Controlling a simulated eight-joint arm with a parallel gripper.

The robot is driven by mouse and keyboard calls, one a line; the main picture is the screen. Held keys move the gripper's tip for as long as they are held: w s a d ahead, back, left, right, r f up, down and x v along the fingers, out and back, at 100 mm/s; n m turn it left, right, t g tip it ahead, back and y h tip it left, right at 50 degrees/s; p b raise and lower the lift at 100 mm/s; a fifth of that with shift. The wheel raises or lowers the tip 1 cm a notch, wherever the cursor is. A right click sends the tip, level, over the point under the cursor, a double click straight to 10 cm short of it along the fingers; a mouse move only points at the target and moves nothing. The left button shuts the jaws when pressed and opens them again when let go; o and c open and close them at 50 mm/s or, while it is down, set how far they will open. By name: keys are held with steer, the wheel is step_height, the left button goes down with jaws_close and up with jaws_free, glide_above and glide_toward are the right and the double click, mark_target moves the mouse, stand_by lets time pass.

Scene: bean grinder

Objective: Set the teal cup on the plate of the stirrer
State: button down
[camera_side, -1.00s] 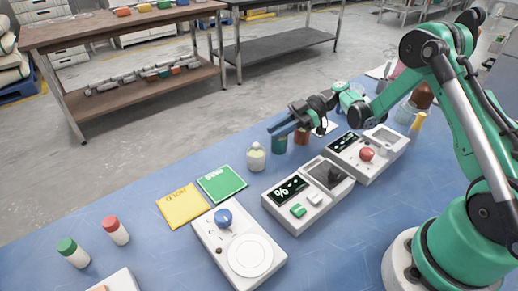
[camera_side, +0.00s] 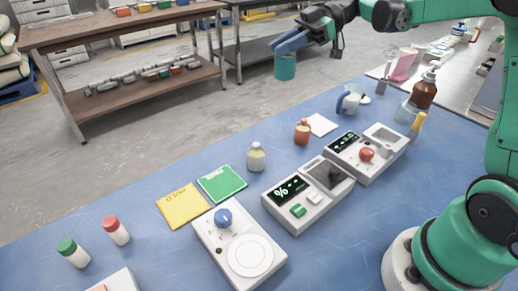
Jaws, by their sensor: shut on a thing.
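The teal cup (camera_side: 285,66) is held upright in the air, high above the far side of the blue table. My gripper (camera_side: 281,48) is shut on it near its top; the fingers hide part of the rim. The stirrer (camera_side: 218,241) is a white box with a blue knob (camera_side: 223,217) at the front of the table. Its round white plate (camera_side: 250,256) is bare. The cup is well above and behind the stirrer, to the right of it, and apart from everything else.
White devices with displays (camera_side: 289,188) stand right of the stirrer. A small bottle (camera_side: 256,158), an orange-brown vessel (camera_side: 302,132), a yellow card (camera_side: 182,206), a green card (camera_side: 221,183) and capped bottles (camera_side: 116,230) are on the table. Blue surface (camera_side: 150,260) left of the stirrer is clear.

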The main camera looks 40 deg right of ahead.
mark_target(290, 56)
steer(key=shift+a+r, duration=0.1)
steer(key=shift+r, duration=0.3)
steer(key=shift+w+a+r+m+t, duration=0.15)
steer(key=shift+a+r+m+t, duration=0.1)
steer(key=shift+m+t, duration=0.15)
steer(key=s+a+f+m+t+h, duration=0.2)
steer(key=s+f+m+t+h, duration=0.35)
steer(key=m+t+h, duration=0.6)
steer(key=w+n+g+y, duration=0.1)
steer(key=n+g+y, duration=0.1)
steer(key=y, duration=0.1)
steer(key=w+r+n+g+y, duration=0.1)
steer(key=w+n+g+y, duration=0.1)
steer(key=n+g+y, duration=0.1)
steer(key=w+d+n+g+y, duration=0.1)
steer(key=w+n+g+y, duration=0.1)
steer(key=n+y, duration=0.1)
steer(key=shift+w+d+r+g, duration=0.1)
steer(key=shift+w+r+g, duration=0.05)
steer(key=shift+w+g, duration=0.15)
steer(key=r+n+g+y, duration=0.1)
steer(key=n+g, duration=0.1)
steer(key=d+r+n+g+y, duration=0.1)
steer(key=r+g, duration=0.1)
steer(key=shift+s+d+r+n+y, duration=0.1)
steer(key=shift+n+y, duration=0.15)
steer(key=shift+n, duration=0.1)
steer(key=shift+s+d+r+n+g, duration=0.1)
steer(key=shift+d+r+n+g, duration=0.1)
steer(key=shift+r+n+g, duration=0.15)
